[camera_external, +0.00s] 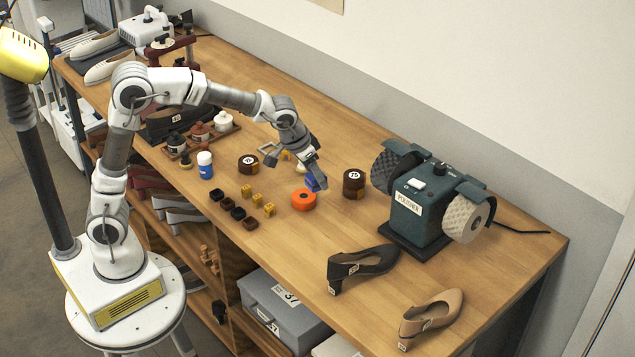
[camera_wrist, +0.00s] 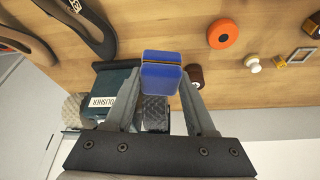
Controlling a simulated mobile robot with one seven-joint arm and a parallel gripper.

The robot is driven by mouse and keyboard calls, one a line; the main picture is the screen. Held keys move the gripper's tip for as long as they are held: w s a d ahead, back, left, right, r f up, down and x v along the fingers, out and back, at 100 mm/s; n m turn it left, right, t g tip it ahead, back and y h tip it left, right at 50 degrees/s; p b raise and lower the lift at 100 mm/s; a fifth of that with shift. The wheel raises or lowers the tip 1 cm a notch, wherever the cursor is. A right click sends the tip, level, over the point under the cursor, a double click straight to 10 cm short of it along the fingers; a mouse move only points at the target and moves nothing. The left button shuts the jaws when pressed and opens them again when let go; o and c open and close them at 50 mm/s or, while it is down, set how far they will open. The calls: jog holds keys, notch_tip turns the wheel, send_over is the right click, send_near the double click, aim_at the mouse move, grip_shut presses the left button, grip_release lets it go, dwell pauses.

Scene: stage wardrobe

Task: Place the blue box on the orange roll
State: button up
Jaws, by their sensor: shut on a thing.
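My gripper (camera_external: 316,179) is shut on the blue box (camera_external: 312,184). The box also shows in the wrist view (camera_wrist: 161,74), held between both fingers. The orange roll (camera_external: 303,200) lies flat on the bench, with a dark hole in its middle. In the external view the box appears just above and slightly right of the roll. In the wrist view the orange roll (camera_wrist: 223,33) lies well to the right of the box and apart from it. The box's height over the bench is hard to tell.
A brown roll (camera_external: 354,183) stands right of the orange roll, and another (camera_external: 248,164) to its left. Small dark and yellow blocks (camera_external: 257,199) lie at front left. A green polisher (camera_external: 418,208) stands at right. Two shoes (camera_external: 362,264) lie toward the front right.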

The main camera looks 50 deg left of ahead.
jog(key=a+n, duration=0.3)
jog(key=a, duration=0.2)
send_over(308, 194)
jog(key=s, duration=0.2)
jog(key=shift+m+y, duration=0.3)
jog(key=shift+y, duration=0.1)
jog(key=f, duration=1.1)
jog(key=shift+w+f+b, duration=0.25)
jog(key=shift+f+b, duration=0.05)
jog(key=shift+b, duration=0.05)
jog(key=shift+f, duration=2)
jog(key=shift+f+b, duration=0.15)
jog(key=shift+b, duration=0.15)
jog(key=o, duration=1.3)
jog(key=shift+o, duration=0.2)
